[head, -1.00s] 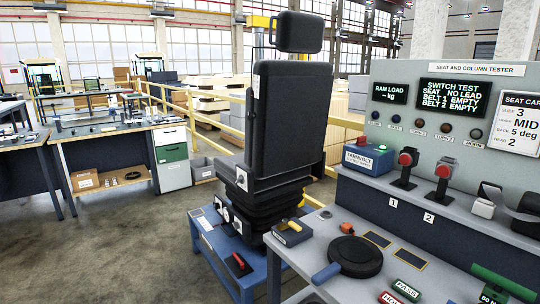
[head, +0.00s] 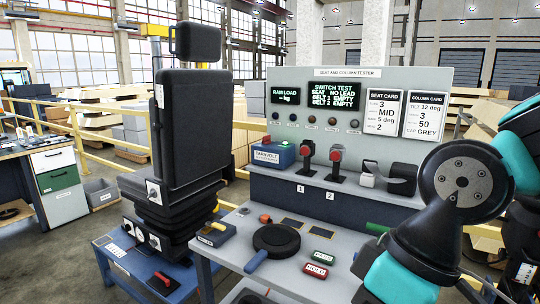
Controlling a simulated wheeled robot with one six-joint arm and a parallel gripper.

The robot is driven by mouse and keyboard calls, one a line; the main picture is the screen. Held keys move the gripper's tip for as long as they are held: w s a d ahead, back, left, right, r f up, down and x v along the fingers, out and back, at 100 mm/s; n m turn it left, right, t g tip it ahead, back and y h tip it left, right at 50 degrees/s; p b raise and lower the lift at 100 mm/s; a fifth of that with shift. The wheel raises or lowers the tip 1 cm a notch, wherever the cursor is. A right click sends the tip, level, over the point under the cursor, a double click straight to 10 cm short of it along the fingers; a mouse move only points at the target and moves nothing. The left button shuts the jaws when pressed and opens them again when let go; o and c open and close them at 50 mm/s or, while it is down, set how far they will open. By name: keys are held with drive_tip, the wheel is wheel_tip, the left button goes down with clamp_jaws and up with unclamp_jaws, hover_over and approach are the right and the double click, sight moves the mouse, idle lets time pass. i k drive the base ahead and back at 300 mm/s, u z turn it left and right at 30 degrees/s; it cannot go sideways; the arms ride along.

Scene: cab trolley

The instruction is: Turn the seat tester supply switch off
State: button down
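The seat tester's supply is a blue box with a white TARNVOLT label (head: 273,155), at the left end of the tester's raised shelf. A small red part (head: 265,139) and a small green part (head: 284,143) sit on its top. They are too small to tell the switch's position. The grey tester panel (head: 395,82) stands behind it, with a lit screen reading SWITCH TEST, SEAT NO LEAD. My gripper is not in view; only dark and teal links of my arm show at the right, apart from the box.
Two red-topped stands (head: 336,155) are right of the box. The black seat (head: 190,125) rises at the left on a blue stand. A black disc with a blue handle (head: 276,240) and PASS and HOLD blocks lie on the bench (head: 228,252). Floor at the left is open.

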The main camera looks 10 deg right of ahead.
sight(266, 140)
drive_tip(key=u, duration=0.3)
drive_tip(key=i, duration=0.3)
drive_tip(key=u, duration=1.1)
drive_tip(key=i, duration=1.3)
drive_tip(key=z, duration=0.9)
drive_tip(key=i, duration=0.65)
drive_tip(key=z, duration=0.7)
